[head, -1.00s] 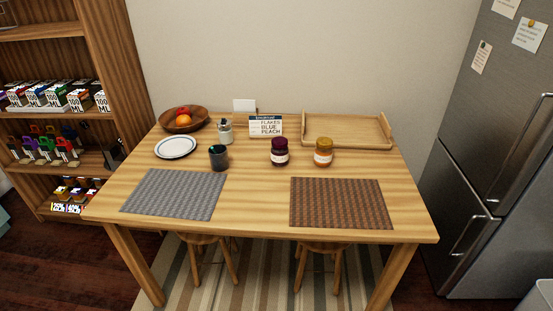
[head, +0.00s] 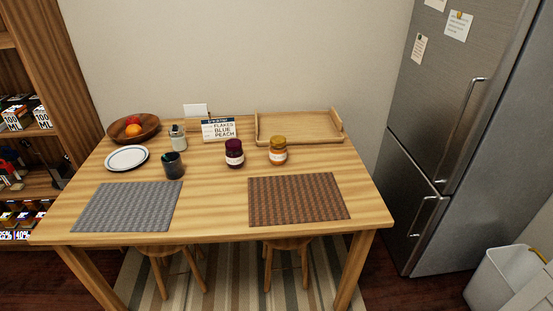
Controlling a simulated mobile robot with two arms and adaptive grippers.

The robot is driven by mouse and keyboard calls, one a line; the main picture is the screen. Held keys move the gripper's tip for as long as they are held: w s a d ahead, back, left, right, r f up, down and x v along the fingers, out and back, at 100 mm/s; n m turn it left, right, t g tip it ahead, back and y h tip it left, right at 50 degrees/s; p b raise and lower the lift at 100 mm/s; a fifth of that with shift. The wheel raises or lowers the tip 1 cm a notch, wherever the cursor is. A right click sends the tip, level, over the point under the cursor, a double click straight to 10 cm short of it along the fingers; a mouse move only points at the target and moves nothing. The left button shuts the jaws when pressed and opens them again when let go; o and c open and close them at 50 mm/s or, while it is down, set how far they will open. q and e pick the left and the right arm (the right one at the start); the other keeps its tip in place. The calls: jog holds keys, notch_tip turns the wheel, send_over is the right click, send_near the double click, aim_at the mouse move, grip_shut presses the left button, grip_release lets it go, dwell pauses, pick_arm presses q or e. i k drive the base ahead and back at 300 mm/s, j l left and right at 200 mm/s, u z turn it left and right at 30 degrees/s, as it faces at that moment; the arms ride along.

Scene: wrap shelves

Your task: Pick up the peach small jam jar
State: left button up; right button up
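The peach small jam jar (head: 278,151) is most likely the orange jar with a yellowish lid and a pale label. It stands upright on the wooden table (head: 215,188), in front of the wooden tray. A dark purple jam jar (head: 234,154) stands to its left, apart from it. The label text on both jars is too small to read. Neither of my grippers shows in the head view.
A wooden tray (head: 300,139) lies behind the jars. A menu card (head: 219,130), dark cup (head: 173,166), plate (head: 126,158) and fruit bowl (head: 143,137) stand left. Placemats (head: 298,199) lie in front. Stools are below; a fridge (head: 445,140) stands right.

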aim_at(278, 156)
jog(key=i+j+u, duration=0.45)
jog(key=i+j, duration=0.3)
jog(key=i, duration=0.1)
